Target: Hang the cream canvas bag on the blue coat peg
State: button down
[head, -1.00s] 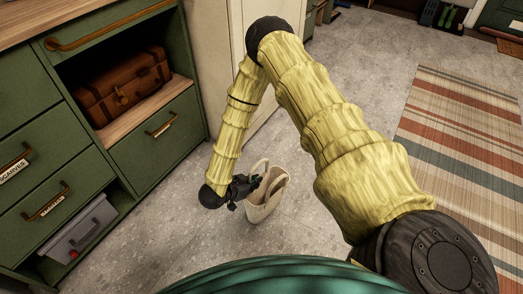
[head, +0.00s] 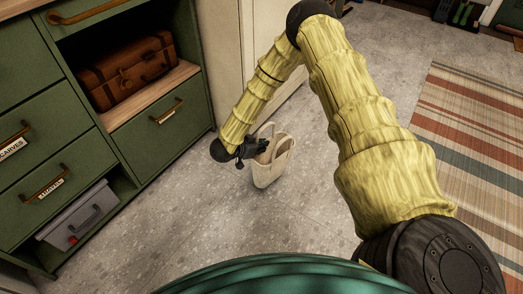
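The cream canvas bag (head: 270,173) is upright near the middle of the head view, with its handle loops standing up. My gripper (head: 262,147) is at the bag's upper left side, by the opening and handles. It looks shut on the bag, though its dark fingers are small and the exact grip point is hard to make out. I cannot tell whether the bag's base touches the floor. The blue coat peg is not in view.
A green cabinet (head: 160,143) with drawers stands on the left, holding a brown suitcase (head: 125,72) and a grey box (head: 78,217). A cream panel (head: 222,55) stands behind my arm. A striped rug (head: 465,140) lies right. Grey floor (head: 180,215) is clear around the bag.

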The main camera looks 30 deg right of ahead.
jog(key=f, duration=0.1)
jog(key=f+b, duration=0.1)
jog(key=w+f, duration=0.1)
jog(key=shift+d, duration=0.4)
jog(key=shift+f, duration=0.1)
jog(key=c, duration=1.6)
grip_release()
jog(key=shift+c, duration=0.2)
jog(key=shift+f+b, duration=0.3)
jog(key=shift+b, duration=0.5)
